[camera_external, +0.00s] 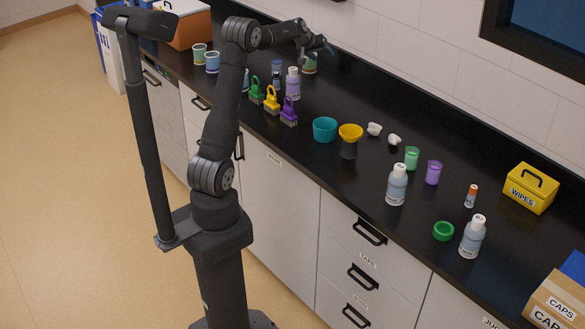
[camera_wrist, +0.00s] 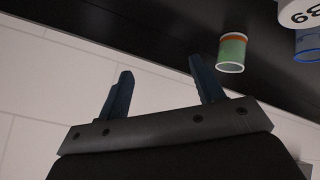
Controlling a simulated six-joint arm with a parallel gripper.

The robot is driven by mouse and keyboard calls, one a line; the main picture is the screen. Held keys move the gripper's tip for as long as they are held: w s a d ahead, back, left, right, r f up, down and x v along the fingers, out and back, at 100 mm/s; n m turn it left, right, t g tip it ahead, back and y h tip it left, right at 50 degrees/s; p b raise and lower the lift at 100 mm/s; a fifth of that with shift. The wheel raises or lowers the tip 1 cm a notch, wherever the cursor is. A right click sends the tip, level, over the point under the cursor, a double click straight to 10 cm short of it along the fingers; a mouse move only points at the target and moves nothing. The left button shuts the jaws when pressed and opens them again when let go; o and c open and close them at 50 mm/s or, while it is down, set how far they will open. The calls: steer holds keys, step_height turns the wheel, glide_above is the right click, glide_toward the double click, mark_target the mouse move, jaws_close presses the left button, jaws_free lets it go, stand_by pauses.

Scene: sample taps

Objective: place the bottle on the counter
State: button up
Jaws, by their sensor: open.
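Several white-capped bottles stand upright on the black counter (camera_external: 345,215). One with a purplish body (camera_external: 293,86) is at the back, just below and left of my gripper (camera_external: 322,46). Another (camera_external: 397,186) stands mid-counter, and one more (camera_external: 472,238) is near the front edge at right. I cannot tell which bottle the task means. My gripper is above the far part of the counter near the wall. In the wrist view, its two dark fingers (camera_wrist: 161,84) are apart with nothing between them. A white numbered round top (camera_wrist: 300,13) is cut off there at upper right.
A green cup with an orange band (camera_external: 310,63) is beneath my gripper and also shows in the wrist view (camera_wrist: 232,52). Coloured brushes (camera_external: 271,100), a teal bowl (camera_external: 325,129), a yellow funnel (camera_external: 350,134) and a yellow wipes box (camera_external: 531,188) occupy the counter. The tiled wall is close behind.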

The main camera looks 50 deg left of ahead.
steer(key=t, duration=0.1)
steer(key=n+y, duration=0.1)
steer(key=y, duration=0.8)
glide_above(293, 72)
steer(key=w, duration=0.1)
steer(key=shift+a+f+t, duration=0.2)
steer(key=shift+f+t, duration=0.1)
steer(key=shift+f, duration=0.1)
steer(key=shift+s+a+f, duration=0.1)
steer(key=shift+s+f, duration=0.1)
steer(key=shift+s, duration=0.05)
steer(key=shift+f, duration=1.8)
step_height(293, 72, down, 3)
steer(key=shift+r, duration=0.15)
steer(key=shift+x, duration=1.1)
steer(key=shift+w+a+f, duration=0.25)
steer(key=shift+a+f, duration=0.05)
steer(key=shift+a, duration=0.05)
steer(key=c, duration=1.2)
jaws_close()
steer(key=shift+r, duration=0.1)
